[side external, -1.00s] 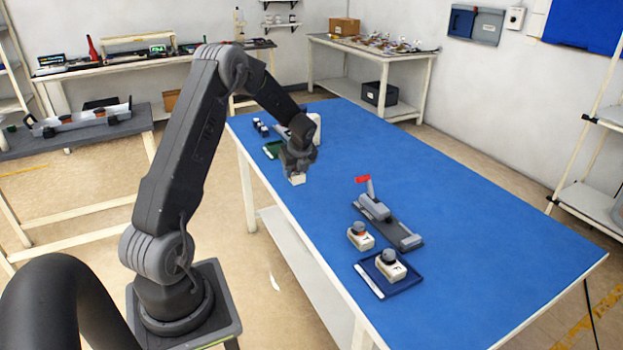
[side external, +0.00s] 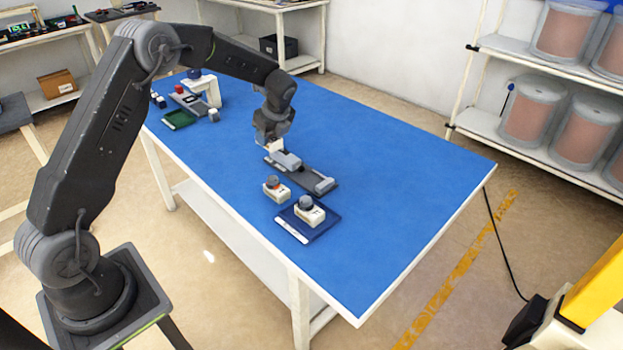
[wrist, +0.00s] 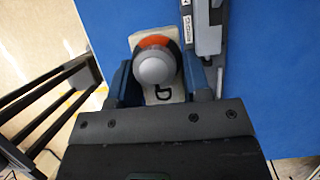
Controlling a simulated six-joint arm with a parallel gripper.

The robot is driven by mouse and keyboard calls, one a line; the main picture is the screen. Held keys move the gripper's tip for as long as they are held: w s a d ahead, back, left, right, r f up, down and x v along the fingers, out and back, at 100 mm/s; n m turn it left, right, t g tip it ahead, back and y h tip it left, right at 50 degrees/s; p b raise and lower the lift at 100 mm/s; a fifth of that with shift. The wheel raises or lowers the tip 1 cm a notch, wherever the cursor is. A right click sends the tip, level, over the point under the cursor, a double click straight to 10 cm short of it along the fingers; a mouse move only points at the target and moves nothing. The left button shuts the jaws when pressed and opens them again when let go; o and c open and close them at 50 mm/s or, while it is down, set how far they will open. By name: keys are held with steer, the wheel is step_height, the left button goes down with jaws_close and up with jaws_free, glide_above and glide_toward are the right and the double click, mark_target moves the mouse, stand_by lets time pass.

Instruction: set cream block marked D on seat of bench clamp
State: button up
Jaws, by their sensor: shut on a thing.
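My gripper (side external: 272,136) is shut on the cream block marked D (wrist: 164,96). The block has a grey domed knob with an orange collar, and the letter faces my wrist camera. In the side view the block (side external: 272,147) shows only as a pale patch below the jaws. My gripper (wrist: 160,82) holds it near the far end of the bench clamp (side external: 300,171), a grey clamp on a dark base. The clamp (wrist: 208,32) lies just right of the block in the wrist view. My gripper hides the clamp's red handle, and contact between block and clamp cannot be told.
A cream block with an orange collar (side external: 277,191) stands in front of the clamp. Another cream block (side external: 309,212) stands on a dark blue tray (side external: 291,229). A green tray (side external: 180,120) and white stand (side external: 214,92) are at the far left. The table's right side is clear.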

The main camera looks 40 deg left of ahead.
glide_above(309, 179)
steer(key=d, duration=0.1)
steer(key=f, duration=0.7)
steer(key=shift+w+d, duration=0.1)
steer(key=shift+d, duration=0.1)
steer(key=shift+f, duration=1.95)
steer(key=shift+f, duration=0.1)
steer(key=o, duration=1)
steer(key=shift+o, duration=0.2)
